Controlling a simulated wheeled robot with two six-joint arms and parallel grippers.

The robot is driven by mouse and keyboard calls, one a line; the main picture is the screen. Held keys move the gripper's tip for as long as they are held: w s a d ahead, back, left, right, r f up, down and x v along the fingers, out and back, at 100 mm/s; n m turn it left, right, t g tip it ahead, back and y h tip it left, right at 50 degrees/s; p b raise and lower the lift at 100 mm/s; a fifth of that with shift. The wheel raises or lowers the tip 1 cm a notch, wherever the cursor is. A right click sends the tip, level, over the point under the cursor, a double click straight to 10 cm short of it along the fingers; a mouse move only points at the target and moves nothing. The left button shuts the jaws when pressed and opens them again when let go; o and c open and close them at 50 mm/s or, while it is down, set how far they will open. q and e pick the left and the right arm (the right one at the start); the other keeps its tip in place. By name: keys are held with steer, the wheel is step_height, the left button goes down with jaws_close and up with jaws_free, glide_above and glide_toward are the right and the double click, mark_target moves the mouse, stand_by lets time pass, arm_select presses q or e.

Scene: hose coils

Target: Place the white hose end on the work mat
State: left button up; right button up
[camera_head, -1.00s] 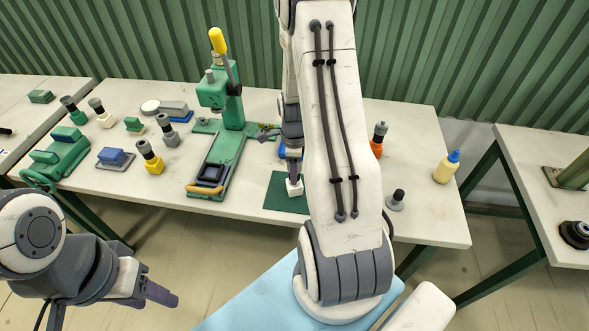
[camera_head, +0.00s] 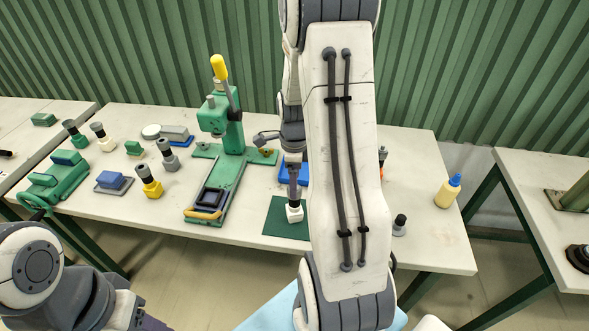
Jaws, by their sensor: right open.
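The white hose end (camera_head: 294,213) stands on the dark green work mat (camera_head: 274,222); its upper part is dark. The mat's right part is hidden behind my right arm. My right gripper (camera_head: 293,186) is open and points down, directly over the top of the white hose end. I cannot tell whether its fingers still surround or touch the top. My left gripper (camera_head: 152,323) is only partly in view at the bottom left, away from the table, and its fingertips are cut off.
A green press (camera_head: 220,180) with a yellow-tipped lever stands left of the mat. Other hose ends stand at the left, including a cream one (camera_head: 103,142) and a yellow one (camera_head: 150,187). A glue bottle (camera_head: 447,195) stands near the right end. The front table edge is mostly clear.

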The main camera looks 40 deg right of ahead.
step_height(320, 180, up, 6)
steer(key=shift+f, duration=0.2)
steer(key=shift+a, duration=0.2)
steer(key=s+a+r+n, duration=0.2)
steer(key=a+n, duration=0.7)
steer(key=a, duration=0.2)
steer(key=s+a+r+n, duration=0.2)
steer(key=a+r+n, duration=0.1)
steer(key=a+n, duration=0.7)
steer(key=s+a+n+y, duration=0.1)
steer(key=s+a+n, duration=0.9)
steer(key=s+n, duration=0.3)
steer(key=shift+a+r+n, duration=0.15)
steer(key=shift+r+n, duration=0.1)
steer(key=shift+n, duration=0.95)
